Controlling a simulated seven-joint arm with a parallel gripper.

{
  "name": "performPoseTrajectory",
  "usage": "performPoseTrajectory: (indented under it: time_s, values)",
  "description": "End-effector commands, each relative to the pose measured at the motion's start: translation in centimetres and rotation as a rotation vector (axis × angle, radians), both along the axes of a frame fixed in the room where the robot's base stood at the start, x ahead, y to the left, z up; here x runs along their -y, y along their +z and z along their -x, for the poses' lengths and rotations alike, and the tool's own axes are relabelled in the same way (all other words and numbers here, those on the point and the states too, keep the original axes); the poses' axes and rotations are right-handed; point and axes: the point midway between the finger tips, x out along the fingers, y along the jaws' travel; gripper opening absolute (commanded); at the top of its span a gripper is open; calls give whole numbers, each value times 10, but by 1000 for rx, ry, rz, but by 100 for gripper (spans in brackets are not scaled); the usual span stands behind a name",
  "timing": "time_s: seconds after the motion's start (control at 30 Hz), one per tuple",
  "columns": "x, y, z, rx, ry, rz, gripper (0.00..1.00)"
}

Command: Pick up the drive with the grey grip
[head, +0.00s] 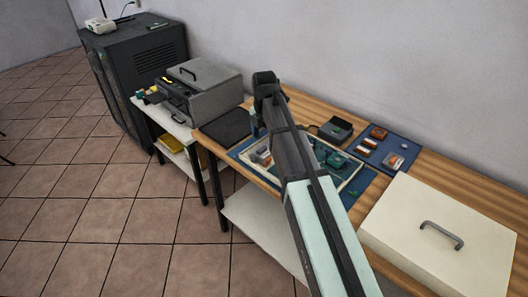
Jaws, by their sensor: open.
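I cannot make out a drive with a grey grip at this size. Several small items lie on a blue mat (405,147) at the right, among them an orange one (378,132) and a pale one with a red mark (394,161). A pale-rimmed tray (349,182) in the middle of the bench holds blue, teal and other small parts. My arm crosses in front of the tray and hides much of it. My gripper (256,130) hangs at the tray's left end, small and partly hidden by my arm; it is open, and I see nothing held.
A dark open box (335,130) stands behind the tray. A large white lidded box with a handle (440,240) fills the bench's right end. A black pad (225,127) lies at the left. A grey case (205,85) and a dark cabinet (140,70) stand further left.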

Motion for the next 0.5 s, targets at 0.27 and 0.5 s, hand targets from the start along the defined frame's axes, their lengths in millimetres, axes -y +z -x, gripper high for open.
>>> performPoseTrajectory:
  time_s: [0.27,0.5]
  values:
    - [0,-10,-1,0,0,0,79]
    - [-1,-36,-2,-1,0,1,79]
